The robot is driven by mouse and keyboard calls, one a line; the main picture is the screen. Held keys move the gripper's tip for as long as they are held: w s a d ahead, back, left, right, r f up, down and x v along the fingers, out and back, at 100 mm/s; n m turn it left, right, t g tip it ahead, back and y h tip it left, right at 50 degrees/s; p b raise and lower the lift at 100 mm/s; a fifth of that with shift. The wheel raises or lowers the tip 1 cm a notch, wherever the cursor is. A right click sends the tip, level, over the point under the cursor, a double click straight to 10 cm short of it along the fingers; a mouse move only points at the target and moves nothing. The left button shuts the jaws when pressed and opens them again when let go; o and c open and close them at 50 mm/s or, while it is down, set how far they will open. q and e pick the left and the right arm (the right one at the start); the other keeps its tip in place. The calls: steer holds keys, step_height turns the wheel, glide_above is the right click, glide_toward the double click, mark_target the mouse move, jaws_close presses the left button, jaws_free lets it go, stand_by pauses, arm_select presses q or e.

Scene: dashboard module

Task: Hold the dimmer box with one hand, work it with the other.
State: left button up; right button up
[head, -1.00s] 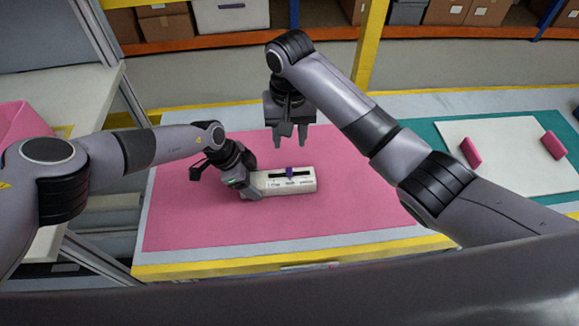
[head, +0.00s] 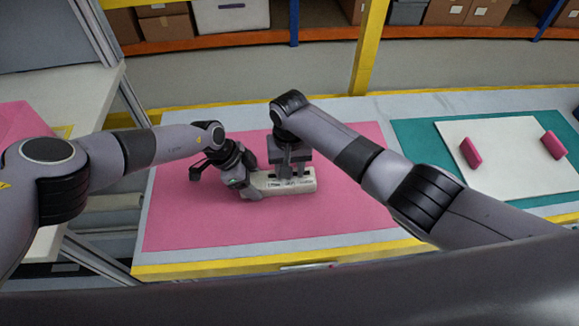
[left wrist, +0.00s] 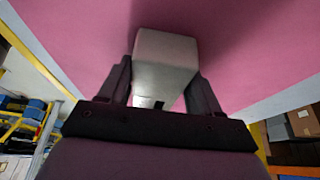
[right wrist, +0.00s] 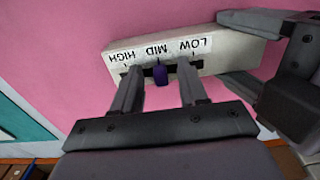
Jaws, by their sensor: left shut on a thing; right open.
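The dimmer box is a long off-white block (head: 284,187) lying on the pink mat. My left gripper (head: 245,184) is shut on its left end; the left wrist view also shows the box (left wrist: 163,65) between the fingers. In the right wrist view the box (right wrist: 215,50) carries the words LOW, MID and HIGH beside a dark slot. A purple slider knob (right wrist: 160,75) stands in the slot near MID. My right gripper (right wrist: 160,98) is open, its fingers on either side of the knob with gaps. In the head view the right gripper (head: 292,172) hides the knob.
The pink mat (head: 200,225) is clear around the box. To the right, a white board (head: 505,165) on a teal mat (head: 425,135) carries two pink blocks (head: 470,152). A yellow post (head: 368,50) and shelves with cardboard boxes stand behind the table.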

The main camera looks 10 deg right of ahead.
mark_target(307, 175)
jaws_close()
steer(key=shift+d, duration=2.35)
arm_select(q)
steer(key=shift+a, duration=0.1)
arm_select(e)
jaws_free()
steer(key=shift+a, duration=0.1)
steer(key=shift+r, duration=0.1)
